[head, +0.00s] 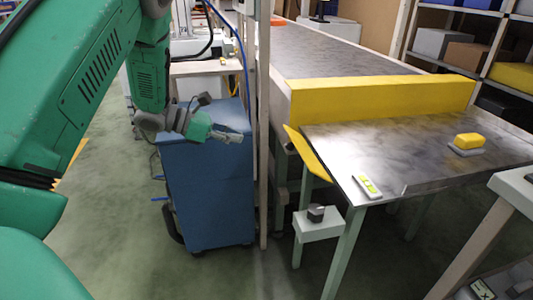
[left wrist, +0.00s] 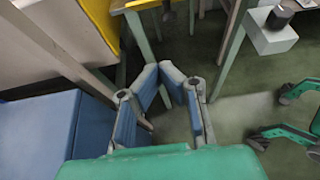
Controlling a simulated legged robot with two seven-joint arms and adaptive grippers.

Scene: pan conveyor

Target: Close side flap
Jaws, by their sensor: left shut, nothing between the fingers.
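A narrow yellow side flap (head: 307,153) hangs angled outward at the left edge of the metal table (head: 410,150) in the head view. A long yellow board (head: 380,97) stands upright across the conveyor end, behind the table. I cannot tell which yellow part that panel is. My right gripper is not in view.
A blue cabinet (head: 207,185) stands below my left gripper. A thin upright post (head: 264,120) stands between the gripper and the flap. A small pale stand (head: 318,225) with a dark knob is below the flap. A yellow block (head: 469,141) and a white device (head: 367,186) lie on the table.

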